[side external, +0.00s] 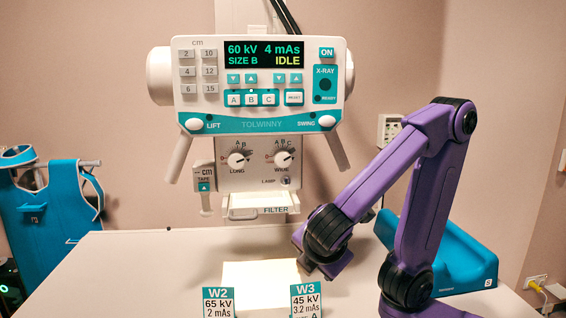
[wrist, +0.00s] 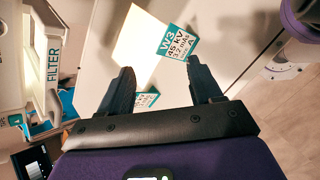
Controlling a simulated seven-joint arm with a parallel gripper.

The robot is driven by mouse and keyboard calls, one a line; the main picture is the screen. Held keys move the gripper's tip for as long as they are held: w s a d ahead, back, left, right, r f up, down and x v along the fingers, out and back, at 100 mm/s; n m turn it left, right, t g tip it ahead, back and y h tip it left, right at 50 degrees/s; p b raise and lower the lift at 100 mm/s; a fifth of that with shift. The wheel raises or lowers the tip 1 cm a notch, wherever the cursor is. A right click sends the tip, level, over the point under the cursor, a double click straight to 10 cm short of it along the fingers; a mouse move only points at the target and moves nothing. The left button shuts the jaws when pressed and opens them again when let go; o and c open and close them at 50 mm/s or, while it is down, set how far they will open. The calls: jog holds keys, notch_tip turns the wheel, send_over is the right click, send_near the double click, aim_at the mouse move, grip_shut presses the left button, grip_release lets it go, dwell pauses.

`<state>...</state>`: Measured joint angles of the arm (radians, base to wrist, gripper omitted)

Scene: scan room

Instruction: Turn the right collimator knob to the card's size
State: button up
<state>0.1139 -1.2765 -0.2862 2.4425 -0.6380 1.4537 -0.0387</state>
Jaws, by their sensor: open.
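The right collimator knob (side external: 282,159), marked WIDE, is round and sits under an A B C scale. Its pointer seems to lean right, but is too small to read surely. The left knob (side external: 237,160), marked LONG, is beside it. The W3 card (side external: 306,301) stands on the table and reads 45 kV, 3.2 mAs, with an A partly visible at the frame's bottom edge; the wrist view shows it too (wrist: 178,42). My gripper (wrist: 161,68) is open and empty, pointing down toward the table and cards. It is below and right of the knobs, apart from them.
The W2 card (side external: 218,302) stands left of W3. A lit patch (side external: 262,275) lies on the table (side external: 130,275). The console display (side external: 264,54) reads 60 kV, 4 mAs, SIZE B, IDLE. The FILTER tray (side external: 262,207) juts out below the knobs. A blue cradle (side external: 455,258) lies at right.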

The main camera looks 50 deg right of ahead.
notch_tip(320, 180, up, 6)
jog(key=w+a+t+h, duration=0.3)
jog(key=t+h, duration=0.4)
send_near(283, 161)
jog(key=shift+x, duration=4.6)
jog(key=shift+c, duration=0.3)
jog(key=c, duration=1)
